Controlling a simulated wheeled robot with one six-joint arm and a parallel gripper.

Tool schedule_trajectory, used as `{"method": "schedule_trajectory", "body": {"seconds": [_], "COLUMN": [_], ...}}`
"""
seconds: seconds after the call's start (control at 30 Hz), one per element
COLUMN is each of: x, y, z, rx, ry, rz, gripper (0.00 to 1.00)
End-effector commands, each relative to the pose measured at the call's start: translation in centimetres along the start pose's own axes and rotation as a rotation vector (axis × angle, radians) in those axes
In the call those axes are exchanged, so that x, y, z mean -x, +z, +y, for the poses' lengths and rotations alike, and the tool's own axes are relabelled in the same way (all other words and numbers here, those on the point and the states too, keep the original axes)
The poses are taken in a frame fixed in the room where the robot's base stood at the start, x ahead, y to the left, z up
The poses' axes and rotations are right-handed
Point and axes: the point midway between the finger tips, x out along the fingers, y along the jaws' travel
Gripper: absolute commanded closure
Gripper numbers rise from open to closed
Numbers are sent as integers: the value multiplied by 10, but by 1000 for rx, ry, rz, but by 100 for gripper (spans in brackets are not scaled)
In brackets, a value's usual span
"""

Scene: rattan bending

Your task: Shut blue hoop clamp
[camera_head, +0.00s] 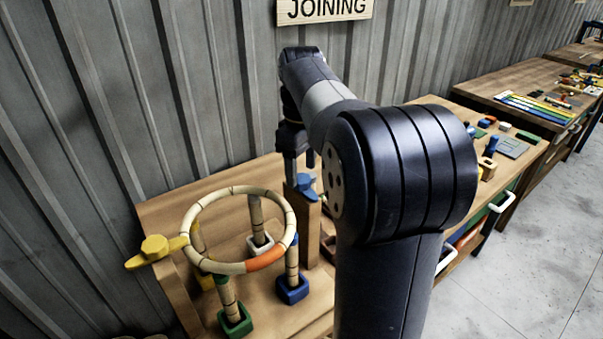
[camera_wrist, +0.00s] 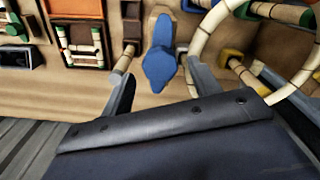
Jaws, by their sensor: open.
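The blue hoop clamp (camera_head: 303,187) sits on top of a wooden post (camera_head: 306,228), right of the hoop (camera_head: 265,258). In the wrist view the blue clamp (camera_wrist: 160,66) is a paddle-like handle lying between my fingers, beside the hoop (camera_wrist: 211,32). My gripper (camera_head: 295,170) points down just above the clamp. Its fingers are open, one on each side of the blue handle in the wrist view (camera_wrist: 162,80), and I cannot tell whether either touches it. My arm hides part of the area on the right in the head view.
A yellow clamp (camera_head: 155,249) is at the hoop's left side. Bamboo posts stand under the hoop in blue (camera_head: 292,290), green (camera_head: 236,321) and white (camera_head: 260,246) sockets. A corrugated wall (camera_head: 180,90) rises close behind the bench.

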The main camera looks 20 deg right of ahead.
Motion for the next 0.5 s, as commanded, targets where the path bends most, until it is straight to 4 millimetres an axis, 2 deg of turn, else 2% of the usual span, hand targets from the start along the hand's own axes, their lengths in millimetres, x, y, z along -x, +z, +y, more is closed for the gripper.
{"method": "schedule_trajectory", "body": {"seconds": [0.2, 0.5], "x": [-18, -20], "y": [0, 0], "z": [0, 0], "rx": [0, 0], "ry": [0, 0], "rz": [0, 0], "gripper": [41, 42]}}
